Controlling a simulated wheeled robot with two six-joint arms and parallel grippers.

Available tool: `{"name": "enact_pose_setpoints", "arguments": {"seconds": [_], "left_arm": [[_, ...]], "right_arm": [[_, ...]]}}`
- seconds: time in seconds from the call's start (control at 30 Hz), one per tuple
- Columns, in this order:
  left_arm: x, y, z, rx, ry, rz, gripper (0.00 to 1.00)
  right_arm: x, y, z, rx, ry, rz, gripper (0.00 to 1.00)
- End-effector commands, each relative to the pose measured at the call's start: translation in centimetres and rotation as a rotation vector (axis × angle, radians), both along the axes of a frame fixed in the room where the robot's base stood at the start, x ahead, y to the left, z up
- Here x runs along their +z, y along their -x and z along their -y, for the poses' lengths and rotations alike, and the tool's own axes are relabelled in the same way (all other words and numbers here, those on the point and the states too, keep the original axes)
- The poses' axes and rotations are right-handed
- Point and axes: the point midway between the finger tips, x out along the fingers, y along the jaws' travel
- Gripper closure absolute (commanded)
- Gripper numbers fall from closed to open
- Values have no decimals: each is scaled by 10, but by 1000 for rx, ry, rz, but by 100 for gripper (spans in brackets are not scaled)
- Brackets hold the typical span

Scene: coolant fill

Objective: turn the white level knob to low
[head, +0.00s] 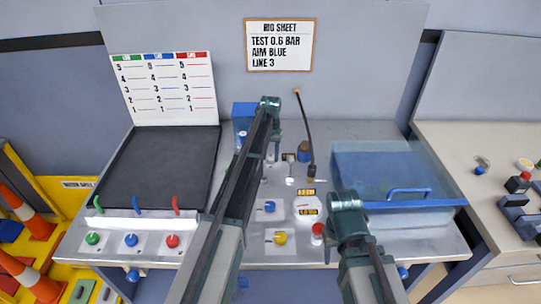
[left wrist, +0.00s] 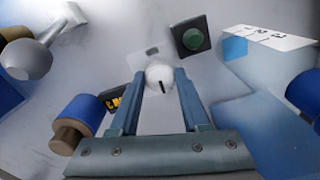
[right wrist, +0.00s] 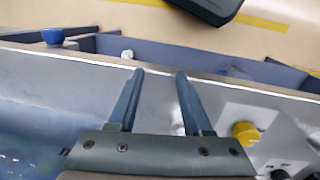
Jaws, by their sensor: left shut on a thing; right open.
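The white level knob (left wrist: 160,77) shows in the left wrist view as a round white cap with a short dark mark. My left gripper (left wrist: 154,75) has one finger on each side of it and is shut on it. In the head view my left arm reaches over the middle of the panel, and its forearm and wrist hide the knob. A pale plate with a dark mark lies just beyond the knob. My right gripper (right wrist: 160,72) is open and empty above the front edge of the panel, clear of the knobs.
A green button (left wrist: 193,39) on a black square sits close to the white knob. A blue knob (head: 269,206) and a yellow knob (head: 281,238) are on the panel. A blue lidded tank (head: 415,205) stands right. A sheet (head: 283,45) reads "AIM BLUE", "LINE 3".

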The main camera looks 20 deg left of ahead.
Motion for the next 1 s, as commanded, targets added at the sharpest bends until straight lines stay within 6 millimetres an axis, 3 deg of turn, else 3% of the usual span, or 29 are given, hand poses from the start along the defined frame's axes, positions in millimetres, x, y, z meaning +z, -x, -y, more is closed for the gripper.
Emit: {"name": "enact_pose_setpoints", "arguments": {"seconds": [0.2, 0.23, 0.4, 0.77, 1.0], "left_arm": [[0, 0, 0, -1, 0, 0, 100], [0, 0, 0, -1, 0, 0, 52], [0, 0, 0, -1, 0, 0, 24], [2, 0, 0, -1, 0, 0, 24], [18, 0, 0, -1, 0, 0, 24]], "right_arm": [[0, 0, 0, 0, 0, 0, 50], [0, 0, 0, 0, 0, 0, 50], [0, 0, 0, 0, 0, 0, 50], [2, 0, 0, 0, 0, 0, 50], [18, 0, 0, 0, 0, 0, 50]]}}
